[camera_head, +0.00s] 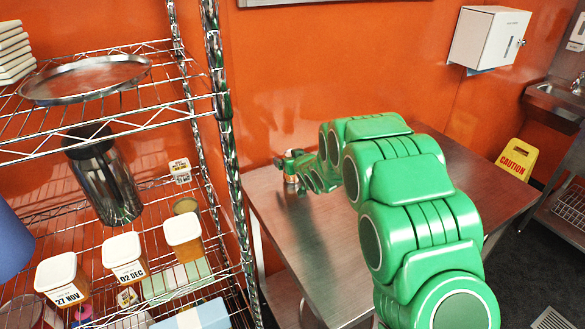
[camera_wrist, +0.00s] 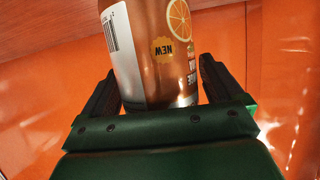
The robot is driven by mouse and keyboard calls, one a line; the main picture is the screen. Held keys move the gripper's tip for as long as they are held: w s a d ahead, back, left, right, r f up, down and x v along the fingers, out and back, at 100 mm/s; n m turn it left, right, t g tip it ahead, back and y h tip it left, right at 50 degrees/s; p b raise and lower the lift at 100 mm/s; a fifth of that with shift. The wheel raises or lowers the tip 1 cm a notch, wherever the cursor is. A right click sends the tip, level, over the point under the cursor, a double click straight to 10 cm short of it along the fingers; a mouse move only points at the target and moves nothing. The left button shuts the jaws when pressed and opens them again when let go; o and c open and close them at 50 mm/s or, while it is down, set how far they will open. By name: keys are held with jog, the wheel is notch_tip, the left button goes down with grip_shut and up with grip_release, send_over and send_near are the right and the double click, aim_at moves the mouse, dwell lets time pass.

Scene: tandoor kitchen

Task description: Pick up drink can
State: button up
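The drink can (camera_wrist: 158,50) is orange and white, with a barcode, an orange slice and a "NEW" badge; its lettering is upside down in the wrist view. One end of the can is cut off by the picture's top edge. In the head view the small can (camera_head: 291,179) is upright at the far left of the steel table, partly hidden by my gripper (camera_head: 293,162). I cannot tell if its base touches the table.
The steel table (camera_head: 330,270) is otherwise bare. An orange wall (camera_head: 300,60) stands close behind the can. A wire shelf (camera_head: 150,120) with jars, a tray and a dark canister is at the left. A yellow caution sign (camera_head: 516,160) stands beyond the table's right end.

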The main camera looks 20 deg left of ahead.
jog(key=c, duration=1.2)
jog(key=shift+o, duration=0.2)
jog(key=shift+r, duration=0.1)
jog(key=shift+r, duration=0.65)
jog(key=s+d+r, duration=0.3)
jog(key=s+r, duration=0.3)
jog(key=s+d+r, duration=0.3)
jog(key=s+r, duration=0.2)
jog(key=s, duration=0.1)
jog(key=shift+s+d+r, duration=0.2)
jog(key=shift+d+r, duration=0.05)
jog(key=shift+r, duration=0.1)
